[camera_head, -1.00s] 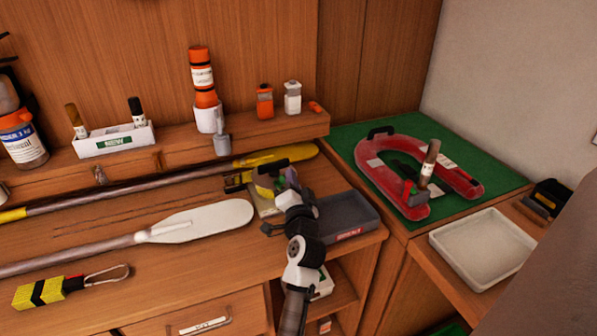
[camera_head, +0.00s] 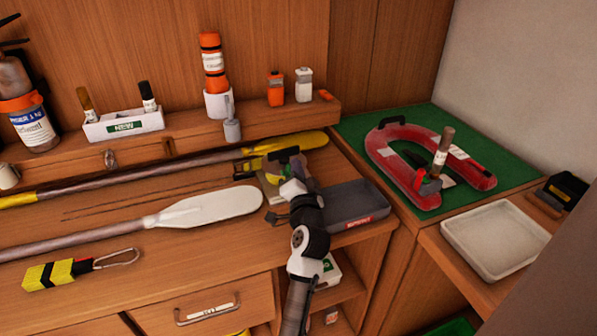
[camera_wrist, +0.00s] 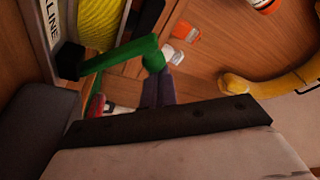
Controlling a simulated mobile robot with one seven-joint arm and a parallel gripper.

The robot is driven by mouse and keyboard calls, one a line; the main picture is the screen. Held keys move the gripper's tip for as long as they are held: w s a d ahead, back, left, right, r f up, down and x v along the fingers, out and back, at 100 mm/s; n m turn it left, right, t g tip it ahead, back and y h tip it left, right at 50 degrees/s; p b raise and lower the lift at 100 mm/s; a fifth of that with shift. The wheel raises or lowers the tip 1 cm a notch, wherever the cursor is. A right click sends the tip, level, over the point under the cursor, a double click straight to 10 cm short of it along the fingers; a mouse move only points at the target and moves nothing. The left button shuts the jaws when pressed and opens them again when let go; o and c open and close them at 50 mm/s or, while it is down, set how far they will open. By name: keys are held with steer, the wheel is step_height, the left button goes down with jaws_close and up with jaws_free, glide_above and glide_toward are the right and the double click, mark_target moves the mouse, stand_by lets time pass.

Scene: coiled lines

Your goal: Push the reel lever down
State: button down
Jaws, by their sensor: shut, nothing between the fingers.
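The line reel shows in the wrist view as a yellow coil (camera_wrist: 100,22) beside a pale frame marked "LINE". Its green lever (camera_wrist: 118,52) runs across, with a black block at its left end and a rounded green right end. My gripper (camera_wrist: 159,74) is shut and empty, its fingertips close below that rounded end; I cannot tell whether they touch. In the head view the small reel (camera_head: 272,178) stands on the bench by the grey tray, partly hidden by my arm. My gripper (camera_head: 304,172) is at its right side there, with the dark lever piece (camera_head: 285,155) just above.
A white paddle (camera_head: 205,209) and a yellow-tipped pole (camera_head: 290,143) lie left and behind. A shelf with an orange flare (camera_head: 212,62) runs behind. A red horseshoe float (camera_head: 395,165) lies on a green mat at right.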

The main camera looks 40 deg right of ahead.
steer(key=shift+w+a+f+n+b, duration=0.2)
steer(key=shift+a+f+n+b, duration=0.15)
steer(key=shift+a+f+b, duration=0.35)
steer(key=shift+w+a+f+n+b, duration=0.2)
steer(key=shift+a+f+n+b, duration=0.2)
steer(key=shift+a+b, duration=0.5)
step_height(320, 180, up, 4)
steer(key=p, duration=0.3)
steer(key=s+f+b, duration=0.1)
steer(key=s, duration=0.2)
steer(key=s+a+f+b, duration=0.1)
steer(key=s, duration=0.2)
steer(key=s+a+f+b, duration=0.1)
steer(key=s, duration=0.2)
steer(key=shift+a+b, duration=0.15)
steer(key=shift+b, duration=0.15)
